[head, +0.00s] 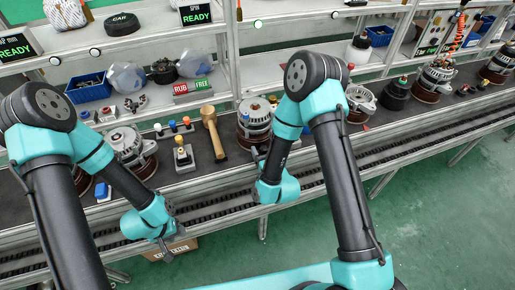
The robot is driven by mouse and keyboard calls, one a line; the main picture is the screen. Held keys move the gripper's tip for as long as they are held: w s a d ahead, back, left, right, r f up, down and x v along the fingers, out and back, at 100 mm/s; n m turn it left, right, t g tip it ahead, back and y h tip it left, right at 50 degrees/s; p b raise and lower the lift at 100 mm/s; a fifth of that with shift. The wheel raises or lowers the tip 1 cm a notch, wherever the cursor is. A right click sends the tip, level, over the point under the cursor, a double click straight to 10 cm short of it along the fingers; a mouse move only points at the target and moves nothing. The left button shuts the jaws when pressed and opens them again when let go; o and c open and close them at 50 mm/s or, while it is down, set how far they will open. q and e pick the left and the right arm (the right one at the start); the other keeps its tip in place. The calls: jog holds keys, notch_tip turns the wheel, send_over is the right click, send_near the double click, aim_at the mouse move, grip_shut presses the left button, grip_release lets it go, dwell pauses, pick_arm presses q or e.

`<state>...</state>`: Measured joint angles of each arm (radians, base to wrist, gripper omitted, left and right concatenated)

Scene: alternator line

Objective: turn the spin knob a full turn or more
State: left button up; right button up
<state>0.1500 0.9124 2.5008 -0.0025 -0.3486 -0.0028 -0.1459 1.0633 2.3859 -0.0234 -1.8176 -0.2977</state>
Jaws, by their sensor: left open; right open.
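I cannot tell for sure which part is the spin knob. A small grey block with a yellow and dark knob on top (183,154) stands on the bench at the middle left. A screen reading SPIN READY (195,14) stands on the upper shelf. My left gripper (166,250) hangs in front of the bench's front edge, below and left of the block, open and touching nothing that I can see. My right gripper (257,156) is at the bench's front edge, just below an alternator (256,122); it is open, small and partly hidden by its wrist.
A wooden mallet (212,130) lies right of the block. Another alternator (129,147) stands to its left. Behind are a RUB/FREE sign (193,88), a blue bin (88,87) and clear domes (127,77). More alternators (360,101) line the bench at right. The green floor (430,215) is clear.

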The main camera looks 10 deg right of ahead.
jog(key=shift+w, duration=0.3)
jog(key=shift+c, duration=0.4)
jog(key=c, duration=0.9)
jog(key=shift+o, duration=0.2)
jog(key=shift+a+n, duration=0.1)
jog(key=shift+n, duration=1.3)
jog(key=o, duration=0.9)
jog(key=shift+o, duration=0.2)
